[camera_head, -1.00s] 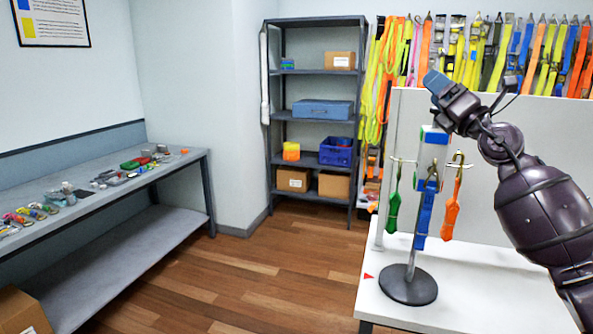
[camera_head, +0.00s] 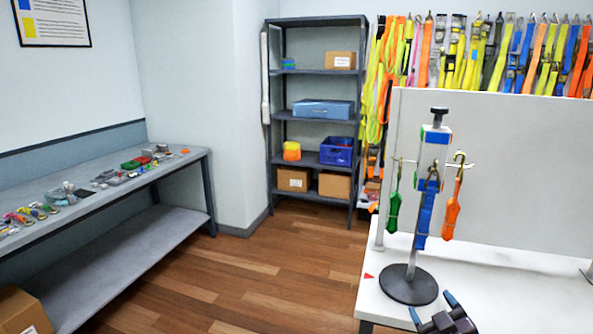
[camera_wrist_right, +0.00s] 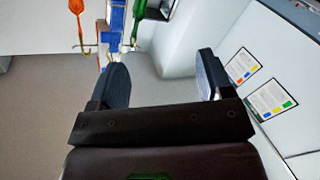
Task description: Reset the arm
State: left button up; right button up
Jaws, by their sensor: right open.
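My right gripper (camera_head: 433,308) is at the bottom edge of the head view, low in front of the white table. In the right wrist view its two dark fingers (camera_wrist_right: 162,76) are spread apart with nothing between them. The metal stand (camera_head: 411,258) stands upright on the table with a round dark base. A blue strap (camera_head: 424,215) hangs at its front, a green strap (camera_head: 394,211) at its left and an orange strap (camera_head: 451,218) at its right. The straps also show near the top of the right wrist view. My left gripper is out of view.
The white table (camera_head: 490,290) has a grey upright panel (camera_head: 520,160) behind the stand. A workbench (camera_head: 170,168) with small hardware runs along the left wall. A shelf (camera_head: 310,115) stands at the back. The wooden floor between is clear.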

jog(key=s+f+m+g+h, duration=0.1)
jog(key=s+f+m+g, duration=0.4)
jog(key=s+f, duration=1.5)
jog(key=s, duration=0.4)
jog(key=shift+s+a+g, duration=0.15)
jog(key=shift+a+g, duration=0.25)
